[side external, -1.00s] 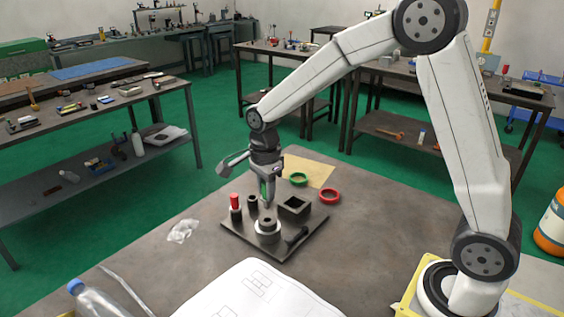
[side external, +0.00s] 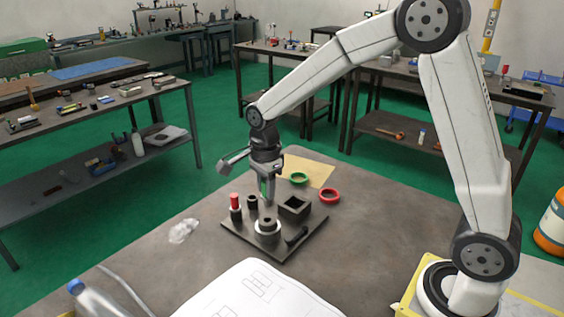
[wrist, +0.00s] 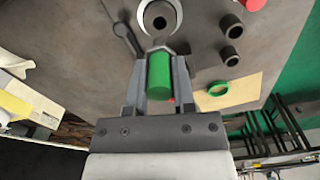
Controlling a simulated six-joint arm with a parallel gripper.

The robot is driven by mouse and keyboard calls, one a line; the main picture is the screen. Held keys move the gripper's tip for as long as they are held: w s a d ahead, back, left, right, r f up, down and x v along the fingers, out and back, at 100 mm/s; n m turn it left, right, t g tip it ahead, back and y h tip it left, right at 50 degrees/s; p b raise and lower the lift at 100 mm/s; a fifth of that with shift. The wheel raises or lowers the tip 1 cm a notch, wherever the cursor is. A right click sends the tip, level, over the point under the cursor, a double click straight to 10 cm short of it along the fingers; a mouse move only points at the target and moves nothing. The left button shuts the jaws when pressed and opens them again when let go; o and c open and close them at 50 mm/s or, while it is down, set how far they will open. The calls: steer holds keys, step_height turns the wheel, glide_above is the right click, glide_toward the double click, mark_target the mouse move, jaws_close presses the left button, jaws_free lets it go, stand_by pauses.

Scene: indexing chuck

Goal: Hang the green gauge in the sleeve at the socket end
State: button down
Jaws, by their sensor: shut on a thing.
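My gripper (side external: 268,196) is shut on the green gauge (wrist: 159,70), a plain green cylinder held between the two fingers. It hangs above the dark base plate (side external: 242,238), behind the round chuck (side external: 267,236) in the side view. In the wrist view the chuck ring (wrist: 146,14) with its dark bore lies just beyond the fingertips. Two dark open sleeves (wrist: 231,26) (wrist: 229,56) stand to the right there. One sleeve (side external: 252,202) shows left of my gripper in the side view. A red cylinder (side external: 234,201) stands at the plate's left corner on a dark base.
A dark square block with an opening (side external: 295,208) and a black handle (side external: 296,237) sit on the plate's right side. Crumpled clear plastic (side external: 182,231) lies left.

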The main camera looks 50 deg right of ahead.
steer(key=shift+w+d, duration=0.1)
steer(key=shift+w, duration=0.05)
steer(key=w+d, duration=1)
steer(key=d, duration=0.2)
steer(key=shift+w+f, duration=0.15)
steer(key=shift+w, duration=0.05)
steer(key=shift+f, duration=0.2)
steer(key=shift+f, duration=2.45)
steer(key=shift+f, duration=1.55)
stand_by(0.4)
steer(key=shift+c, duration=1.9)
jaws_free()
